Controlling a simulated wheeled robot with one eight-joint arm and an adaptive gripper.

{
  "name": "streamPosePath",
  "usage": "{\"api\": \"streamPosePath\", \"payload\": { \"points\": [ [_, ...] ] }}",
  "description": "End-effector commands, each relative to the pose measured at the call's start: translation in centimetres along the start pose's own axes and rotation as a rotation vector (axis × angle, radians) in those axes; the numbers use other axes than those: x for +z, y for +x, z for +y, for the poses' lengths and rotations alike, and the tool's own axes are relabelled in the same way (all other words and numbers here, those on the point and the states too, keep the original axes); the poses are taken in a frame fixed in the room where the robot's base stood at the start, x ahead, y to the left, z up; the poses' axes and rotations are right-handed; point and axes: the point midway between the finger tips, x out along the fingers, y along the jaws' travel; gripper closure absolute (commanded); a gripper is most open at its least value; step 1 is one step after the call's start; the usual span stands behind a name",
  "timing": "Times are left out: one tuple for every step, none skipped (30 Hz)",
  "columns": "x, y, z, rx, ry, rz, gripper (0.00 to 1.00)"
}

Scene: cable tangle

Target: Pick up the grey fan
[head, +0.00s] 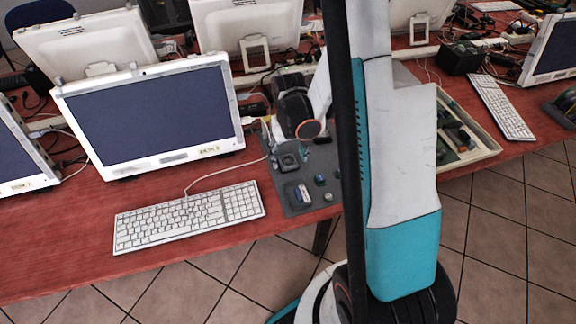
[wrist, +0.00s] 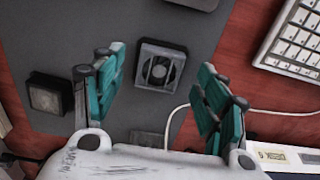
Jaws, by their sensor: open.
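The grey fan (wrist: 160,68) is a small square housing with a round grille, lying face up on a dark grey mat (wrist: 215,45) in the wrist view. My gripper (wrist: 162,62) is open, with one teal finger on each side of the fan in the picture. No finger visibly touches the fan, and its height above it is hard to judge. In the head view a small grey squarish thing (head: 289,158) on the mat appears to be the fan, close below the end of my arm, which makes the gripper hard to make out there.
A small dark square block (wrist: 47,95) lies left of the gripper. A white cable (wrist: 275,110) runs close by the right finger. A white keyboard (head: 188,216) and a monitor (head: 150,100) stand left of the mat. A shallow tray (head: 470,145) lies to the right.

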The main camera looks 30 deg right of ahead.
Motion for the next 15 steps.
{"api": "streamPosePath", "payload": {
  "points": [
    [-0.05, 1.18, -0.01, 0.0, 0.0, 0.0, 0.33],
    [-0.06, 1.52, -0.01, 0.0, 0.0, 0.0, 0.33],
    [-0.07, 1.87, -0.01, 0.0, 0.0, 0.0, 0.33],
    [-0.06, 2.02, -0.01, 0.0, 0.0, 0.0, 0.33],
    [-0.05, 2.1, -0.01, 0.0, 0.0, 0.0, 0.33],
    [-0.03, 2.1, -0.01, 0.0, 0.0, 0.0, 0.33],
    [-0.02, 2.06, -0.01, 0.0, 0.0, 0.0, 0.33],
    [-0.02, 2.01, -0.01, 0.0, 0.0, 0.0, 0.33],
    [-0.02, 1.98, -0.01, 0.0, 0.0, 0.0, 0.33],
    [-0.02, 1.96, -0.01, 0.0, 0.0, 0.0, 0.33],
    [-0.02, 1.96, -0.01, 0.0, 0.0, 0.0, 0.33],
    [-0.02, 1.95, -0.01, 0.0, 0.0, 0.0, 0.42],
    [-0.03, 1.95, -0.01, 0.0, 0.0, 0.0, 0.49],
    [-0.03, 1.95, -0.01, 0.0, 0.0, 0.0, 0.56],
    [-0.03, 1.95, -0.01, 0.0, 0.0, 0.0, 0.65]
  ]
}}
